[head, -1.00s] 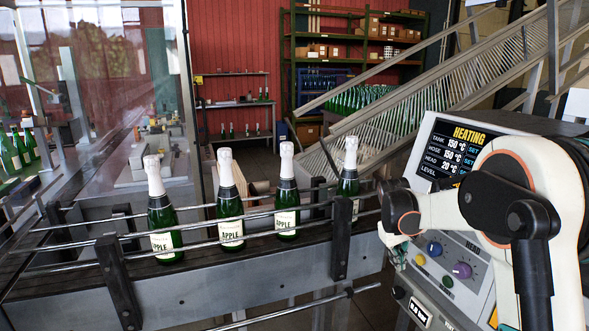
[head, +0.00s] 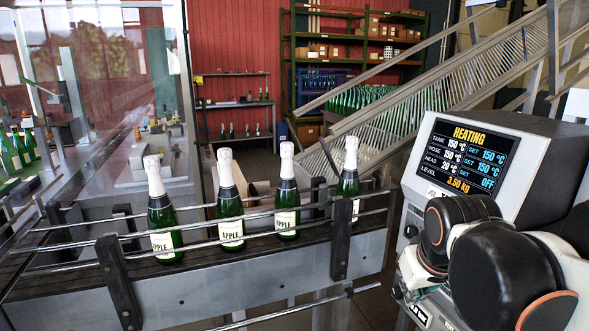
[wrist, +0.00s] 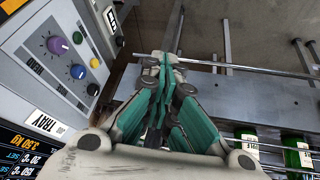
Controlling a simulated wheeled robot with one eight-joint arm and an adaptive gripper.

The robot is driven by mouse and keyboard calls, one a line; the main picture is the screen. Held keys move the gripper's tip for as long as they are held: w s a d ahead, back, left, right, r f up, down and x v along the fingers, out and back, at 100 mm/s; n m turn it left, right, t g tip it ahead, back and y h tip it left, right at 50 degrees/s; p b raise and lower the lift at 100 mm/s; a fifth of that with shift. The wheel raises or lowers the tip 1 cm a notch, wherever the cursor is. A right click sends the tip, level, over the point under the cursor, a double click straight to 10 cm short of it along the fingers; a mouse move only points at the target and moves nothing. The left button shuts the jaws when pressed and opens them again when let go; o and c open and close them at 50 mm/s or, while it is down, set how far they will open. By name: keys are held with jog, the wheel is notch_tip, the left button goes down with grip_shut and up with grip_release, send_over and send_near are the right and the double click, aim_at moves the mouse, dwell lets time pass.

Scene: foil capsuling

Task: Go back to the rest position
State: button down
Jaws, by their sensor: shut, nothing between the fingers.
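My gripper (wrist: 165,68) shows in the wrist view, its green-padded fingers drawn together at the tips with nothing between them. It hangs in the gap between the control panel (wrist: 55,75) on the left and the conveyor's side (wrist: 262,108) on the right, apart from the bottles. In the head view my folded arm fills the lower right, in front of the heating machine (head: 530,150), and hides most of its knobs; my gripper cannot be made out clearly there.
Several foil-topped green bottles (head: 230,205) stand upright in a row on the conveyor (head: 220,285), between metal rails. The machine's screen (head: 465,160) reads HEATING. A sloping metal rack (head: 450,85) and green shelving (head: 355,50) stand behind. A glass panel (head: 120,90) is at left.

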jog(key=s+a+f+m+t, duration=0.1)
jog(key=s+a+f, duration=0.1)
jog(key=s, duration=0.8)
jog(key=shift+s+a+f+t+y, duration=0.2)
jog(key=shift+s+f+t+y, duration=0.15)
jog(key=shift+f, duration=0.45)
jog(key=shift+d, duration=0.1)
